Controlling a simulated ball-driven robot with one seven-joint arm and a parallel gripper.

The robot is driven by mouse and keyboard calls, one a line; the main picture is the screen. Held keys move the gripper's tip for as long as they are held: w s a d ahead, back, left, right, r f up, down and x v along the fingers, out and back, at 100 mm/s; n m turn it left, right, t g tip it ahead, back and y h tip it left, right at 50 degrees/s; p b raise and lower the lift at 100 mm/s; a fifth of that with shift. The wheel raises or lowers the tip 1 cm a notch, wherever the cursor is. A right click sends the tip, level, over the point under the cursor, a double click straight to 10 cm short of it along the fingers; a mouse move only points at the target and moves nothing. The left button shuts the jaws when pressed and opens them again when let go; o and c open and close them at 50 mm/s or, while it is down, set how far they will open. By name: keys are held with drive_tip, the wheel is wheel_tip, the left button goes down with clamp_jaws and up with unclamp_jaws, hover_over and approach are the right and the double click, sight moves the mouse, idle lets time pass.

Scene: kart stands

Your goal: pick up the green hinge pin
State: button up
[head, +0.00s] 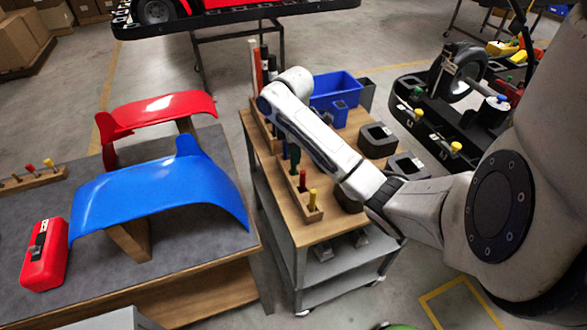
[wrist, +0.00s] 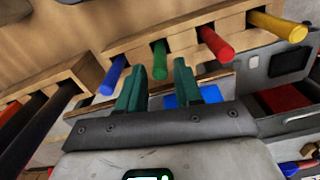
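The green hinge pin (wrist: 160,59) stands out of a wooden rack (wrist: 186,36) in the wrist view, between the blue pin (wrist: 113,75) and the red pin (wrist: 216,44). My gripper (wrist: 159,75) is open, with its two teal fingers apart, one on each side of the green pin's free end. I cannot tell whether either finger touches the pin. In the head view the rack (head: 313,215) sits on the wood-topped cart (head: 325,231), and my arm reaches over it. My gripper is mostly hidden there.
A yellow pin (wrist: 278,26) is at the rack's end. A second wooden rack (wrist: 60,84) with dark rods is close on the left. On the cart are a blue bin (head: 335,88) and black blocks (head: 377,139). A bench with blue (head: 160,192) and red panels stands left.

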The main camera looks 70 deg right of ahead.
clamp_jaws()
drive_tip(key=shift+r, duration=0.15)
idle(0.4)
